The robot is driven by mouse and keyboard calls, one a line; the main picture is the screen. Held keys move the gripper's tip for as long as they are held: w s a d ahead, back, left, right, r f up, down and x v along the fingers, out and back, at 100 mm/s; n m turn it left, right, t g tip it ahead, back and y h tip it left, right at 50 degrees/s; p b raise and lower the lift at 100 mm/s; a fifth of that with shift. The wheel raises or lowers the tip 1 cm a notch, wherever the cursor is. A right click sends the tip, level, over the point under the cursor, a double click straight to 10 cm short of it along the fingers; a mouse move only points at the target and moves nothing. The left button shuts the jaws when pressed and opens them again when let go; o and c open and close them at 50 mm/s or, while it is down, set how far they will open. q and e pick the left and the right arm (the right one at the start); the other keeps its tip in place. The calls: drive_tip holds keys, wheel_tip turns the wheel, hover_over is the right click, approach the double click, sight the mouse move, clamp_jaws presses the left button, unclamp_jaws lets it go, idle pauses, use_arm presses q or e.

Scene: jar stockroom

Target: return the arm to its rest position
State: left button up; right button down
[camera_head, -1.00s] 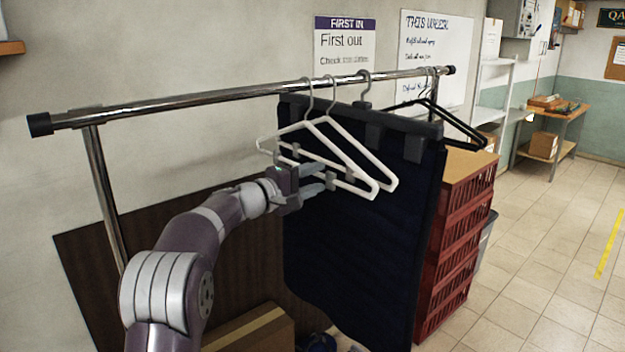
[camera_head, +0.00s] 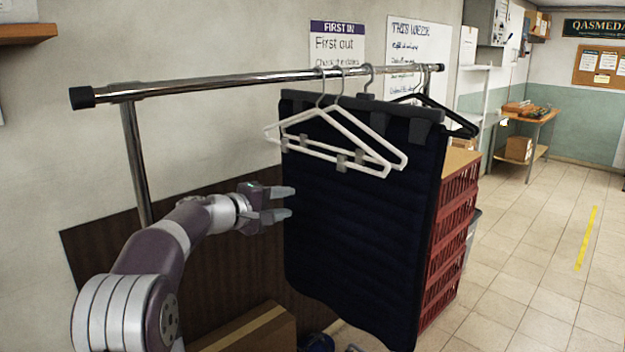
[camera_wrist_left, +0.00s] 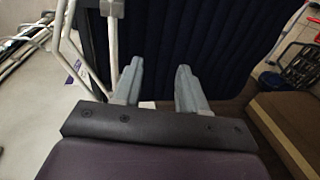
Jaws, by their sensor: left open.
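My left gripper (camera_head: 283,203) is open and empty, to the left of the dark blue cloth (camera_head: 350,230) and below the white hangers (camera_head: 330,153). In the left wrist view its two fingers (camera_wrist_left: 158,85) stand apart, with the dark cloth (camera_wrist_left: 200,40) beyond them and a white hanger (camera_wrist_left: 112,40) at the upper left. The white hangers hang on the chrome rail (camera_head: 250,78). The dark cloth hangs from a hanger with a dark clamp bar just behind them. My right gripper is not in view.
A black hanger (camera_head: 450,112) hangs at the right of the rail. Stacked red crates (camera_head: 452,235) stand beyond the cloth. A cardboard box (camera_head: 250,332) lies below my left arm, near a dark brown panel (camera_head: 215,265). The tiled floor (camera_head: 535,260) at the right is clear.

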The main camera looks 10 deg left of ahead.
use_arm(q)
drive_tip(key=s+a+f+m+g+y, duration=0.1)
drive_tip(key=s+f+m+g+y, duration=0.2)
drive_tip(key=s+f, duration=0.6)
drive_tip(key=s+a+f+g+y, duration=0.2)
drive_tip(key=s+f+g+y, duration=0.3)
drive_tip(key=f, duration=0.8)
drive_tip(key=s+f+m+g, duration=0.1)
drive_tip(key=s+f+m, duration=0.2)
drive_tip(key=s, duration=1)
drive_tip(key=s+f+m+g+y, duration=0.1)
drive_tip(key=s+f+m+g, duration=0.1)
drive_tip(key=s, duration=1.1)
drive_tip(key=f+m, duration=0.1)
drive_tip(key=m, duration=0.1)
drive_tip(key=shift+a+m+y, duration=0.3)
drive_tip(key=shift+a, duration=0.1)
drive_tip(key=shift+f, duration=0.1)
